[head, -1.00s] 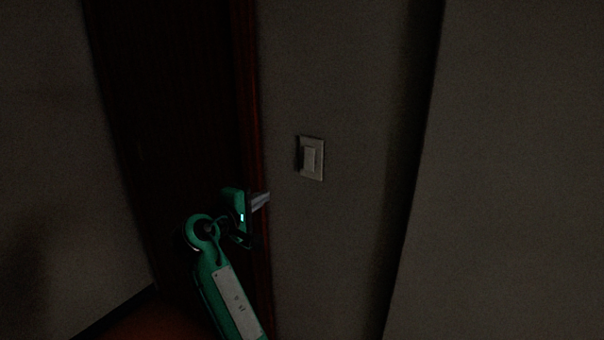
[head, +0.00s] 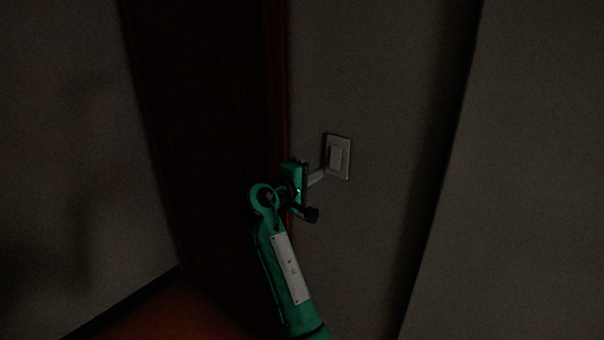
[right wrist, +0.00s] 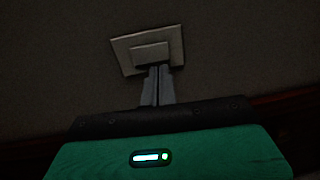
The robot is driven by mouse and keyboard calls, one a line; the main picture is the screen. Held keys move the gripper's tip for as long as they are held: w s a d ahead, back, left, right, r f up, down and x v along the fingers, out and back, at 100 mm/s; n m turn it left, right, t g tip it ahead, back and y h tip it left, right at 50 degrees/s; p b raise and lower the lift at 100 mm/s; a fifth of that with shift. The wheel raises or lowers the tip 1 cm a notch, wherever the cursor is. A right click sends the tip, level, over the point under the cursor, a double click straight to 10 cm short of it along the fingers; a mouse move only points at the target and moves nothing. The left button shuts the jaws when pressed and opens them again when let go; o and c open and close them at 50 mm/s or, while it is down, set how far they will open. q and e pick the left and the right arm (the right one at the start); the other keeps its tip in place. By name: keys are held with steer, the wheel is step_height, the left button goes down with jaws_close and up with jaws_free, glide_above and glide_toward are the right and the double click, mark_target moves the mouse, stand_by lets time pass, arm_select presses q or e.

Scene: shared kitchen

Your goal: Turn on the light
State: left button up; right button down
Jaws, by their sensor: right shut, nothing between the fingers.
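A pale, square light switch (head: 338,157) with a raised rocker in its middle is on the grey wall, right of the dark door. It also shows in the right wrist view (right wrist: 175,50), straight ahead of the fingers. My right gripper (head: 322,175) is shut and empty, its fingertips at the lower left of the switch. In the right wrist view the closed fingertips (right wrist: 158,68) overlap the lower edge of the rocker; I cannot tell whether they touch it. The room is dark. My left gripper is not in view.
A dark door (head: 205,130) with a reddish frame (head: 275,90) stands left of the switch. A wall edge (head: 455,130) juts out on the right. Reddish floor (head: 165,310) shows at the lower left. The wall around the switch is bare.

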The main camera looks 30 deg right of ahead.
mark_target(335, 165)
steer(key=p+x, duration=0.2)
steer(key=x, duration=0.2)
steer(key=shift+w+d+r, duration=0.1)
steer(key=shift+d, duration=0.15)
steer(key=shift+x, duration=0.8)
steer(key=shift+a, duration=0.1)
steer(key=shift+d+f+b, duration=0.2)
steer(key=shift+f+b, duration=0.25)
steer(key=shift+b, duration=0.1)
steer(key=shift+r, duration=0.3)
steer(key=shift+w, duration=0.1)
steer(key=shift+f, duration=0.1)
